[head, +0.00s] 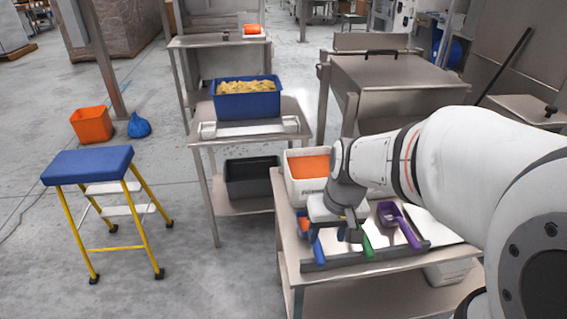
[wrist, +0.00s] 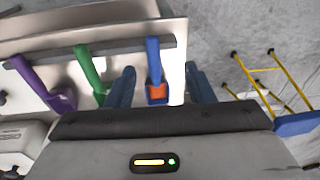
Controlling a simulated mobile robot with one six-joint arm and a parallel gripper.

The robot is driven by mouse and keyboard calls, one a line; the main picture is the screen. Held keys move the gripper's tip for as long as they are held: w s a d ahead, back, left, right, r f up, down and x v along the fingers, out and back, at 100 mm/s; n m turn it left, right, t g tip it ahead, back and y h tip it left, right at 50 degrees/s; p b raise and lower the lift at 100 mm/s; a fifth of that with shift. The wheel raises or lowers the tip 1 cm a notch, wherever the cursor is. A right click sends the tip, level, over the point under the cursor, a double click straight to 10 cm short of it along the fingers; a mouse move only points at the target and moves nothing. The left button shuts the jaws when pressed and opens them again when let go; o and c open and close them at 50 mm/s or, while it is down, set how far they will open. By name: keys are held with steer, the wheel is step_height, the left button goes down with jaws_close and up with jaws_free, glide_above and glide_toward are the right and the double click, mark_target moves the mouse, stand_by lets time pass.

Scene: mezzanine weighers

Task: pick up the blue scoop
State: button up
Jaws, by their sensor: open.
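The blue scoop (head: 318,250) lies at the left end of a row of scoops on the steel table, its handle over a raised metal rail (head: 366,254). In the wrist view the blue scoop (wrist: 153,58) lies between my two fingers, with an orange patch at its bowl end. My gripper (wrist: 161,84) is open, one finger on each side of the scoop; I see no contact.
The green scoop (head: 367,246) is close on the right, with the purple scoop (head: 405,229) beyond it. A white bin (head: 296,187) with orange contents stands behind my gripper. A blue-topped step stool (head: 88,163) stands on open floor at left.

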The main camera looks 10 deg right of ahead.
steer(key=g+y, duration=0.1)
glide_above(314, 250)
steer(key=w+d, duration=0.2)
steer(key=f, duration=0.4)
steer(key=f+p, duration=0.1)
steer(key=f, duration=0.3)
steer(key=shift+w+a+f, duration=0.1)
steer(key=shift+w, duration=0.1)
steer(key=f, duration=0.5)
steer(key=a+f, duration=0.1)
steer(key=f, duration=0.1)
steer(key=shift+s+f, duration=0.3)
steer(key=shift+f, duration=0.1)
jaws_close()
